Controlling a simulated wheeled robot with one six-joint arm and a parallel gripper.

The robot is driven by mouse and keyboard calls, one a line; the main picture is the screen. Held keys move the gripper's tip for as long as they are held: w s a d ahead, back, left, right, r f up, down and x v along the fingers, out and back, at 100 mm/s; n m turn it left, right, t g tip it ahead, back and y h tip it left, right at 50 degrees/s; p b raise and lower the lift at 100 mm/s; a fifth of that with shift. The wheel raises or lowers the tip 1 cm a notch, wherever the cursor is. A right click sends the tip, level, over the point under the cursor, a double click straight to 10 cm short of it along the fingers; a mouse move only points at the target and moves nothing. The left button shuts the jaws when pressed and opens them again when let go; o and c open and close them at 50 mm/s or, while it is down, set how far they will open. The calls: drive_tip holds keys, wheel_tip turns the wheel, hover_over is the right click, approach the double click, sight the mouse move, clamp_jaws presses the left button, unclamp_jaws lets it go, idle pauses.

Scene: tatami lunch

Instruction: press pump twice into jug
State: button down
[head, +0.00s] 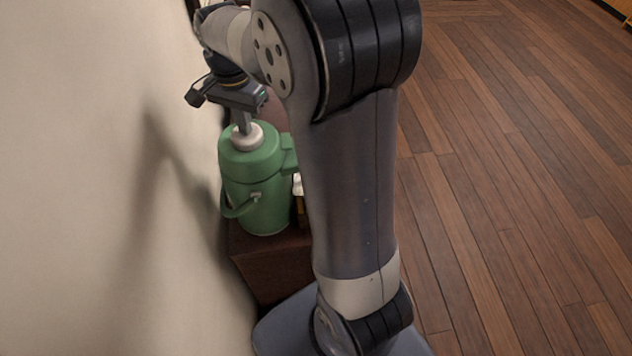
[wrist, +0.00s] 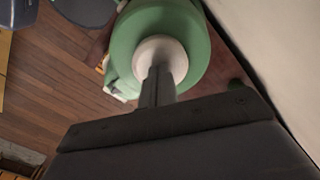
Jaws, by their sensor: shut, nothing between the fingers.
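A green pump pot (head: 256,183) stands upright on a dark brown cabinet (head: 268,268) close to the wall. Its round cream pump button (head: 247,138) is on top, and its spout juts to the right. My gripper (head: 244,126) is shut and empty, pointing down, with its fingertips at the button. In the wrist view the shut fingers (wrist: 157,85) overlap the button (wrist: 168,55) on the green lid (wrist: 200,32). I cannot tell how far the button is pushed in. A small white thing under the spout (head: 297,185) is mostly hidden behind my arm; I cannot tell if it is the jug.
The pale wall (head: 90,180) runs close along the left of the pot. My own arm blocks much of the cabinet's right side. The wooden floor (head: 510,180) to the right is clear.

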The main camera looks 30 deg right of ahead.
drive_tip(key=shift+f+b, duration=0.6)
drive_tip(key=shift+f, duration=0.5)
drive_tip(key=shift+r, duration=0.1)
drive_tip(key=shift+r+p, duration=1.65)
drive_tip(key=shift+r, duration=0.05)
wheel_tip(320, 180, up, 6)
drive_tip(key=p, duration=0.5)
